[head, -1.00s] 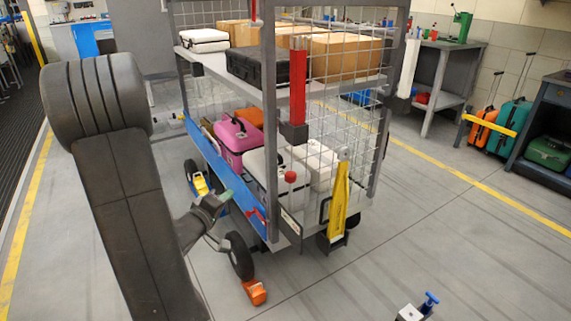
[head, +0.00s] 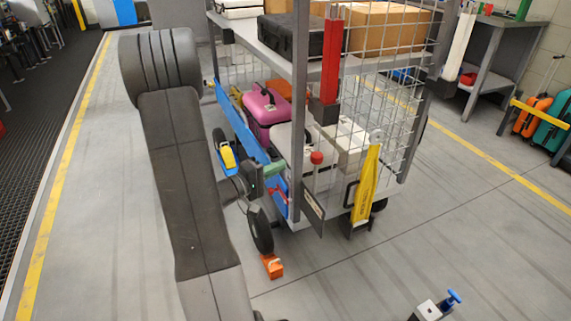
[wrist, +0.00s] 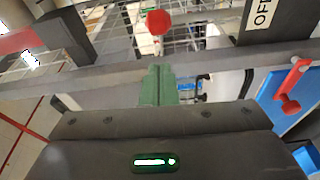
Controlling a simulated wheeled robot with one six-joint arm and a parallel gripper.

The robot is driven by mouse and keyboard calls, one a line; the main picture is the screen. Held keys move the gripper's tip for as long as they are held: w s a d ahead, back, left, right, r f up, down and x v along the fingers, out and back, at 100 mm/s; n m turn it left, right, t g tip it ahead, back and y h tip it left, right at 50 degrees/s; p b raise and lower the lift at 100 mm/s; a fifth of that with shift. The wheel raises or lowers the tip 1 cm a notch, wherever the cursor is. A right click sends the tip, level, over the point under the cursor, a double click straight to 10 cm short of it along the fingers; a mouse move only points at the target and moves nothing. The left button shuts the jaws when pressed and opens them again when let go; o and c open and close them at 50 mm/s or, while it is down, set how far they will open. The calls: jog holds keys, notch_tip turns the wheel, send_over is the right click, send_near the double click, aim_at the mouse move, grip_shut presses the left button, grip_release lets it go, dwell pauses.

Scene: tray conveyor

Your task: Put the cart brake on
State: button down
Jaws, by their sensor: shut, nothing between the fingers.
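The wire-mesh luggage cart (head: 301,110) stands to the right of my arm. A lever with a red ball knob (head: 316,157) stands upright at its near end, above a dark plate with a white label (head: 313,207). The red knob (wrist: 158,22) also shows at the top of the wrist view, with a label reading OFF (wrist: 262,12) to its right. My gripper (head: 274,168), with green fingers, is beside the cart's near corner post, left of the knob and apart from it. In the wrist view the fingers (wrist: 157,85) are together and empty, below the knob.
A yellow bar (head: 367,188) stands at the cart's near end. An orange block (head: 272,266) lies by the near wheel. A blue side panel (head: 236,122) with a red latch (wrist: 290,90) is close to my gripper. Floor left of my arm is clear.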

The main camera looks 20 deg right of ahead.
aim_at(301, 156)
jog(key=b+x, duration=0.2)
jog(key=x, duration=0.6)
jog(key=shift+w+d, duration=0.1)
jog(key=shift+d, duration=0.3)
jog(key=shift+s+m, duration=0.3)
jog(key=shift+s, duration=0.3)
jog(key=s+f+m+b, duration=0.2)
jog(key=s+b, duration=0.1)
jog(key=s, duration=0.4)
jog(key=s+d+f+m+h+b, duration=0.1)
jog(key=s+f+m+b, duration=0.1)
jog(key=s, duration=0.5)
jog(key=shift+f+m+b, duration=0.25)
jog(key=shift+m+b, duration=0.4)
jog(key=shift+m, duration=0.15)
